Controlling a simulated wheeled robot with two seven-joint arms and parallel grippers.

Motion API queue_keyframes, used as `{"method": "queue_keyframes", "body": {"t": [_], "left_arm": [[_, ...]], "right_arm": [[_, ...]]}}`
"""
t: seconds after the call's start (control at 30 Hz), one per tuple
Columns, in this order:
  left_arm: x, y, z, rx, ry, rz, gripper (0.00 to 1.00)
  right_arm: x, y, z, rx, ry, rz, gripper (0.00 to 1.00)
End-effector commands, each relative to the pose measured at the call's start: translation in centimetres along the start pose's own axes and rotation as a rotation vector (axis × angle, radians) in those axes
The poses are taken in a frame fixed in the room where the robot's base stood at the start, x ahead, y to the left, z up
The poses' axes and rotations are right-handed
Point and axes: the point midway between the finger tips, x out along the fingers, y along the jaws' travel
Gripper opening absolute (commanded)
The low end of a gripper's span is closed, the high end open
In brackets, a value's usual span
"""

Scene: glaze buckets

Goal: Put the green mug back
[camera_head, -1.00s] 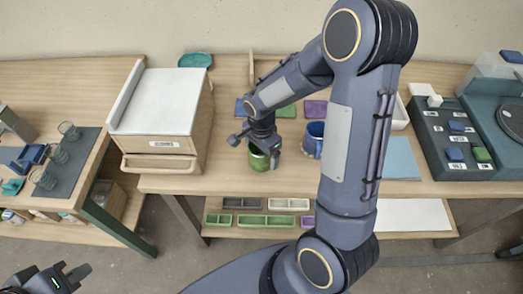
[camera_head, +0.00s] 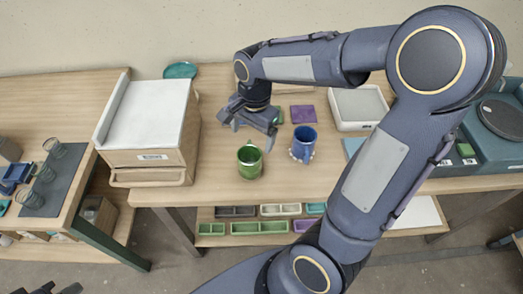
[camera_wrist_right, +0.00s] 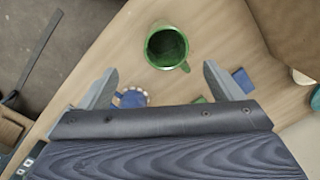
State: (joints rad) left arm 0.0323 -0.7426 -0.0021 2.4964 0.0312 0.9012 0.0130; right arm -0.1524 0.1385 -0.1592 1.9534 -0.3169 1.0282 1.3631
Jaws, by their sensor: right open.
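The green mug (camera_head: 249,162) stands upright on the middle table, near its front edge, with its handle to one side. It also shows whole in the right wrist view (camera_wrist_right: 167,47), empty inside. My right gripper (camera_head: 247,131) is open and empty, behind and above the mug. In the wrist view its two fingers (camera_wrist_right: 160,86) are spread, and the mug is beyond their tips, apart from them. My left gripper (camera_head: 60,289) shows only as tips at the bottom left edge, far from the mug; its jaws are mostly cut off.
A blue mug (camera_head: 303,143) stands close to the right of the green mug. A purple square (camera_head: 303,114) lies behind it. A white-topped wooden cabinet (camera_head: 153,157) stands left. A white tray (camera_head: 343,125) sits to the right. The tabletop left of the green mug is clear.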

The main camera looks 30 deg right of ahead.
Motion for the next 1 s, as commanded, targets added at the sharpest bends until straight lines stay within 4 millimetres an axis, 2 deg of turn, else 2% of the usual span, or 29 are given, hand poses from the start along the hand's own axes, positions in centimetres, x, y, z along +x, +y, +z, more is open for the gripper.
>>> {"method": "queue_keyframes", "body": {"t": [0.1,0.2,0.4,0.6,1.0], "left_arm": [[0.0,0.0,0.0,0.000,0.000,0.000,0.00],[0.0,0.0,0.0,0.000,0.000,0.000,0.00],[0.0,0.0,0.0,0.000,0.000,0.000,0.00],[0.0,0.0,0.0,0.000,0.000,0.000,0.00],[0.0,0.0,0.0,0.000,0.000,0.000,0.00]], "right_arm": [[-2.6,3.4,1.7,-0.210,-0.039,-0.130,0.86],[-4.2,6.4,3.8,-0.439,-0.034,-0.256,0.86],[-5.2,10.8,7.6,-0.832,0.081,-0.450,0.86],[-4.9,12.3,9.4,-1.024,0.179,-0.519,0.86],[-4.8,12.4,9.5,-1.048,0.189,-0.524,0.86]]}}
